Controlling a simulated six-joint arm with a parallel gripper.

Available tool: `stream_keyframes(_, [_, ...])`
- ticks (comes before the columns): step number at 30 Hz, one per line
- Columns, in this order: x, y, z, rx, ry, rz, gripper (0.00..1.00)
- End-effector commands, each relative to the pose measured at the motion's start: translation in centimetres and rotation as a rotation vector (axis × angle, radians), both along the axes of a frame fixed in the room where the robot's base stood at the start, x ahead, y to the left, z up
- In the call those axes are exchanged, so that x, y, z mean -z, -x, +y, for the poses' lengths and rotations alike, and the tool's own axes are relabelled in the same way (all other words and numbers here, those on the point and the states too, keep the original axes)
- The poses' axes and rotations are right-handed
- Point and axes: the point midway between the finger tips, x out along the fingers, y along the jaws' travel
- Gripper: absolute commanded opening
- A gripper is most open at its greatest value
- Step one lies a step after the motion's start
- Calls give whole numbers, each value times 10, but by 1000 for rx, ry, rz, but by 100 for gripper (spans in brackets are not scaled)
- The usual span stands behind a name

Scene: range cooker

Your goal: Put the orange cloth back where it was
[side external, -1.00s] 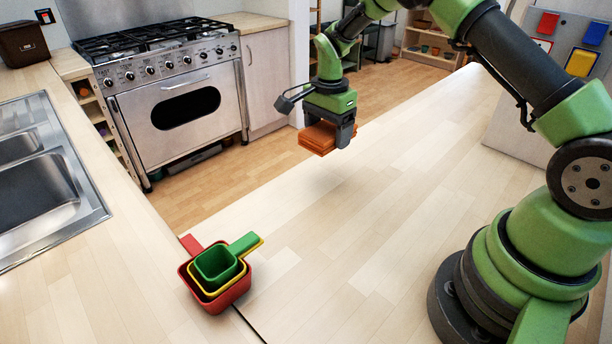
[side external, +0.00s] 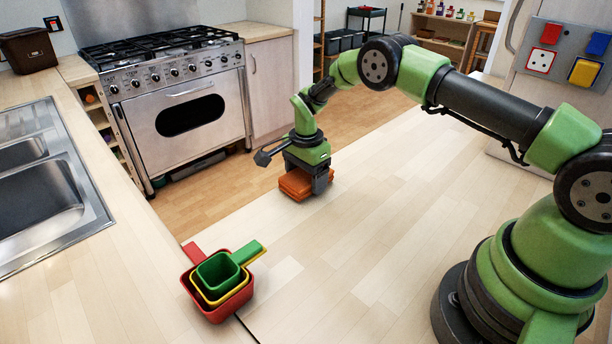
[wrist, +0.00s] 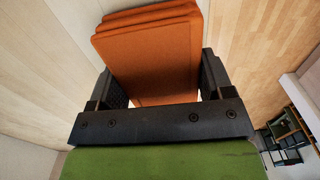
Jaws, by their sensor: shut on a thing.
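The orange cloth (side external: 296,184) is a folded stack in the side external view, low at the far edge of the wooden worktop. I cannot tell whether it touches the surface. My gripper (side external: 308,180) points down and is shut on the cloth. In the wrist view the folded orange cloth (wrist: 150,55) sits between the two dark fingers of my gripper (wrist: 160,85), with its layers showing at the top. The cloth's underside is hidden.
Nested red, yellow and green square cups (side external: 218,282) stand at the worktop's near left. A steel range cooker (side external: 180,100) and a sink (side external: 45,190) are at the left. The worktop (side external: 390,240) between the cups and my base is clear.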

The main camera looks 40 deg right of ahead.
Motion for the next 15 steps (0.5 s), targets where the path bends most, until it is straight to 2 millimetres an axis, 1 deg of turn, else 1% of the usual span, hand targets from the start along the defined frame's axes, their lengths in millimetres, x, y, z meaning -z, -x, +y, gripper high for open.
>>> stream_keyframes(11, [4, 0, 0, -1, 0, -1, 52])
stream_keyframes(12, [5, 0, 0, -1, 0, -2, 78])
stream_keyframes(15, [4, 0, 0, -1, 0, -2, 99])
